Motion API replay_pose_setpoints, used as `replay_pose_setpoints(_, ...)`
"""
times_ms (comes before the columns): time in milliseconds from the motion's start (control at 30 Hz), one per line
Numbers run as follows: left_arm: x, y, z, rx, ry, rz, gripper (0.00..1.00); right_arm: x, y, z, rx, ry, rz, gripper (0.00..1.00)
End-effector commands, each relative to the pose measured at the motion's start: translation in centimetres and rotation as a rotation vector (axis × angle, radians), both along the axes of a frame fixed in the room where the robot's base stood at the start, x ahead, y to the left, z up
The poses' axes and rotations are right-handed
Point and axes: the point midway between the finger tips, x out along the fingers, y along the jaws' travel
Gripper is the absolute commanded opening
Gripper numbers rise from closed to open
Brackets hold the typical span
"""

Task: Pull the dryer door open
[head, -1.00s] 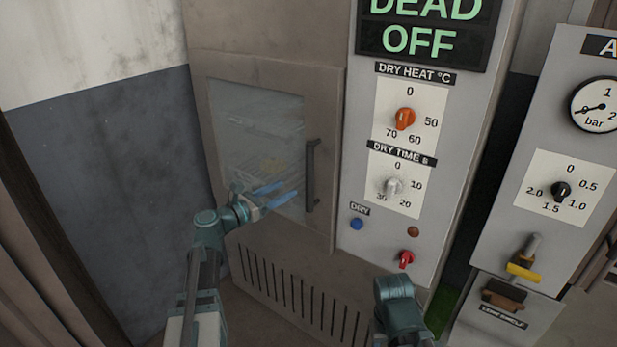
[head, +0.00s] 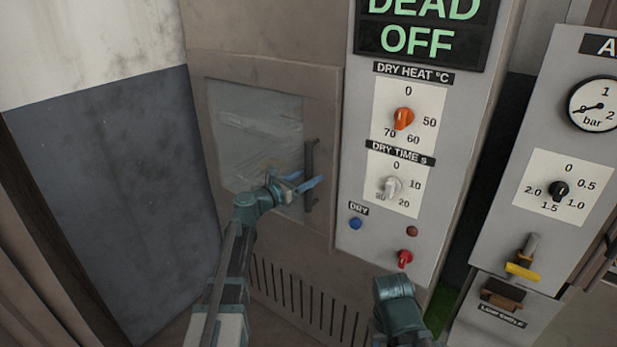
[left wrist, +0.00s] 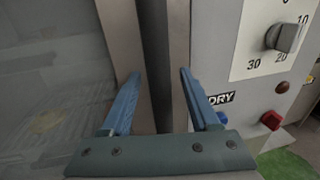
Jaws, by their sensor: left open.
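The dryer door (head: 325,120) is a brown-grey panel with a glass window (head: 250,125), and it looks shut. Its dark vertical handle (head: 309,160) is on the door's right side. My left gripper (head: 308,181) is open in front of the lower half of the handle. In the left wrist view the dark handle (left wrist: 154,60) runs down between the two blue fingers (left wrist: 158,98), with no finger seen closed on it. My right arm shows at the bottom, but its fingers are not visible.
Right of the door is a grey control panel (head: 357,185) with a heat knob (head: 403,118), a time knob (head: 391,188), a blue button (head: 355,223) and a red switch (head: 404,258). A slotted vent (head: 300,300) is below the door. A second panel with a gauge (head: 594,104) stands farther right.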

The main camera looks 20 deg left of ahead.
Motion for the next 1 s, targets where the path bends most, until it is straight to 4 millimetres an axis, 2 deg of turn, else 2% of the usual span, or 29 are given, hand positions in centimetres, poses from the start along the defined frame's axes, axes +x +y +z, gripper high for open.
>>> replay_pose_setpoints(67,-0.01,0.0,0.0,0.0,0.0,0.0,0.58,0.0,0.0,0.0,0.0,0.0,0.0,0.5)
replay_pose_setpoints(300,-0.03,-0.01,0.0,0.0,0.0,-0.001,0.15,0.0,0.0,0.0,0.0,0.0,0.0,0.5)
replay_pose_setpoints(400,-0.04,0.0,0.0,0.0,0.0,-0.001,0.0,0.0,0.0,0.0,0.0,0.0,0.0,0.5)
replay_pose_setpoints(1000,-0.03,0.01,0.0,0.0,0.0,-0.001,0.0,0.0,0.0,0.0,0.0,0.0,0.0,0.5)
